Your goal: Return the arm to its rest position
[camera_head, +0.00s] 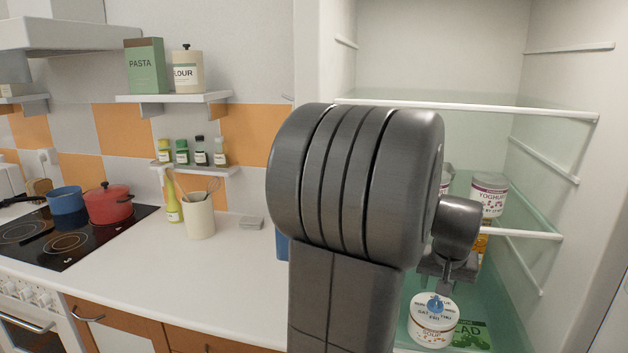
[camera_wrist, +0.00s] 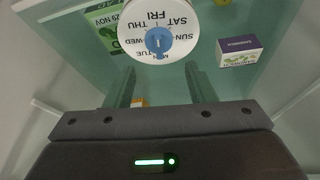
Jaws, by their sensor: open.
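My arm stands large in the middle of the head view, in front of the open fridge. My gripper (camera_head: 447,272) is partly hidden behind it and sits inside the fridge, above the lower glass shelf. In the wrist view my gripper (camera_wrist: 158,78) has its two fingers apart with nothing held between them. A white soup tub (camera_head: 433,331) with a day-dial lid stands on the shelf below the gripper. Its lid (camera_wrist: 180,42) shows just beyond the fingertips in the wrist view; I cannot tell the exact gap.
A green packet (camera_head: 472,336) lies beside the tub. A purple-and-white sandwich box (camera_wrist: 238,53) is at the right in the wrist view. A yoghurt tub (camera_head: 488,195) stands on the middle shelf (camera_head: 530,235). The white counter (camera_head: 150,265) at left has free room.

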